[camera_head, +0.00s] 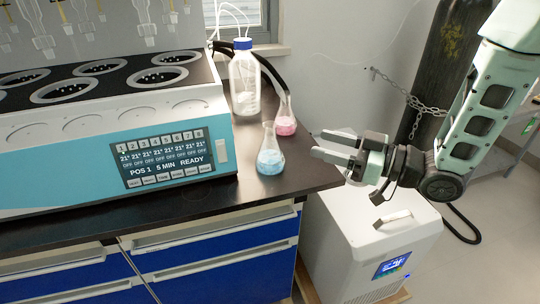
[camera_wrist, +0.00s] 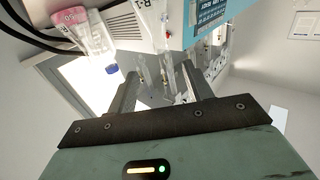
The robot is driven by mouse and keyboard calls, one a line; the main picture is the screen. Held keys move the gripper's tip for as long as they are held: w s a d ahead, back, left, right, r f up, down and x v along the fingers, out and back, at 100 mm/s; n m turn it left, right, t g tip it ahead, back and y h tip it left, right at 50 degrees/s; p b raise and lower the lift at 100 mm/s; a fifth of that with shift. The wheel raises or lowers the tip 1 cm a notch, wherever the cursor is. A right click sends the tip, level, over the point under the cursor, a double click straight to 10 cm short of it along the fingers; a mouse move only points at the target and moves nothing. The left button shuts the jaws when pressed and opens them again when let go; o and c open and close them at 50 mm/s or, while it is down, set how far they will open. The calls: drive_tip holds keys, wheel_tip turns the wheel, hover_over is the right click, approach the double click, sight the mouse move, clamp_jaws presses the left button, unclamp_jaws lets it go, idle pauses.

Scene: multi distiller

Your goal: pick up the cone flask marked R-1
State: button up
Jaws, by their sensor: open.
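A cone flask with blue liquid (camera_head: 270,160) stands upright near the bench's front right corner. A cone flask with pink liquid (camera_head: 286,122) stands behind it to the right. In the wrist view the pink flask (camera_wrist: 83,30) bears a label that looks like R-0. A label reading R-1 (camera_wrist: 139,9) shows at the top edge there, probably on the blue flask, whose liquid is out of that view. My gripper (camera_head: 322,145) is open and empty, right of the blue flask and apart from it. Its two fingers (camera_wrist: 160,78) show spread in the wrist view.
A blue-capped bottle (camera_head: 244,82) stands behind the flasks. The teal distiller (camera_head: 80,165) fills the bench's left, with glassware hanging above. A white chiller box (camera_head: 350,225) stands on the floor below my gripper. A chained dark cylinder (camera_head: 440,75) stands behind my arm.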

sight(270, 130)
drive_tip(key=p+x, duration=0.1)
drive_tip(key=x, duration=1.2)
drive_tip(key=shift+w+a, duration=0.1)
drive_tip(key=shift+a, duration=0.1)
clamp_jaws()
